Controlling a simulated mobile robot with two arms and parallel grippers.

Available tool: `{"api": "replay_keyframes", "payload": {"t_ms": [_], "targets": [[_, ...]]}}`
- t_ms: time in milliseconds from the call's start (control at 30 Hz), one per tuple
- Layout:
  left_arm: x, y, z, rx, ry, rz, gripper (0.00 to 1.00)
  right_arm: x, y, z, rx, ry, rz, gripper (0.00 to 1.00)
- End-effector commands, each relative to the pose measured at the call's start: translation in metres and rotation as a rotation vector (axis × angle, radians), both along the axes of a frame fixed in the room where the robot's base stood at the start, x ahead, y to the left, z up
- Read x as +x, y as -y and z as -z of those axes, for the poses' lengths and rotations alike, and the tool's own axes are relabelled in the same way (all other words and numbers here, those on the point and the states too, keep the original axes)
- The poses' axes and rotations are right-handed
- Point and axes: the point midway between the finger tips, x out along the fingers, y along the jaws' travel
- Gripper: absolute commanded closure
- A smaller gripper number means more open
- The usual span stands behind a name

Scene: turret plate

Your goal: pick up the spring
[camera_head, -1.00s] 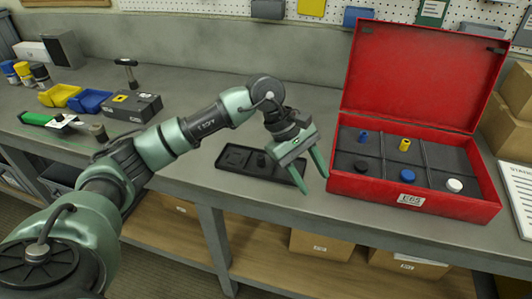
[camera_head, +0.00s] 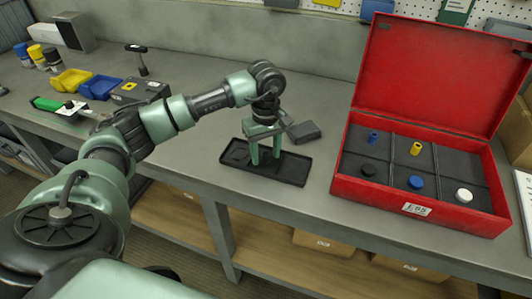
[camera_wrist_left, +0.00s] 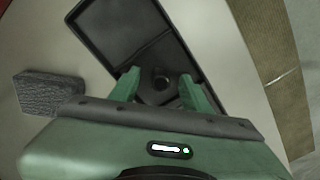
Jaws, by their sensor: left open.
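My left gripper (camera_head: 265,158) is open and points down over the black tray (camera_head: 292,178) on the workbench. The tray's divided floor (camera_wrist_left: 105,28) also shows in the wrist view. My right gripper is not in view.
An open red case (camera_head: 350,190) with several blue, yellow, black and white parts stands right of the tray. A dark grey block (camera_head: 303,131) lies behind the tray. Yellow (camera_head: 71,81) and blue (camera_head: 99,87) bins stand at the left. The bench's front edge is close to the tray.

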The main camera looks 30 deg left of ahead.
Motion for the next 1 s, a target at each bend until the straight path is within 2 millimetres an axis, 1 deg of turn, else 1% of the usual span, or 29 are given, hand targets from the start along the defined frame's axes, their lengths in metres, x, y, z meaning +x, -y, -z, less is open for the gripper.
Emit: {"api": "replay_keyframes", "payload": {"t_ms": [100,200,233,267,300,400,767,933,1000], "targets": [[0.000,0.000,0.002,0.000,0.000,0.000,0.53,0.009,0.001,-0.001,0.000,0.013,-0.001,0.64],[0.000,0.000,0.002,0.000,0.000,0.000,0.53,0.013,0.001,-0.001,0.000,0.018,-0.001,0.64],[0.000,0.000,0.002,0.000,0.000,0.000,0.55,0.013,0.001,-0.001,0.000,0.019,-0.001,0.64],[0.000,0.000,0.002,0.000,0.000,0.000,0.64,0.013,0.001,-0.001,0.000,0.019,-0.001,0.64],[0.000,0.000,0.002,0.000,0.000,0.000,0.75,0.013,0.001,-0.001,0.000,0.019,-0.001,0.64],[0.000,0.000,0.002,0.000,0.000,0.000,1.00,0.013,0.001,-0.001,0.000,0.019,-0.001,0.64],[0.000,0.000,0.000,-0.001,0.002,0.000,1.00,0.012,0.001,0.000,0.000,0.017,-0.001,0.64],[0.001,0.000,-0.013,-0.001,0.003,-0.001,1.00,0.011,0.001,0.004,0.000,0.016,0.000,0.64],[0.002,0.000,-0.023,-0.001,0.005,-0.001,1.00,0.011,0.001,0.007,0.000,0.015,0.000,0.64]]}}
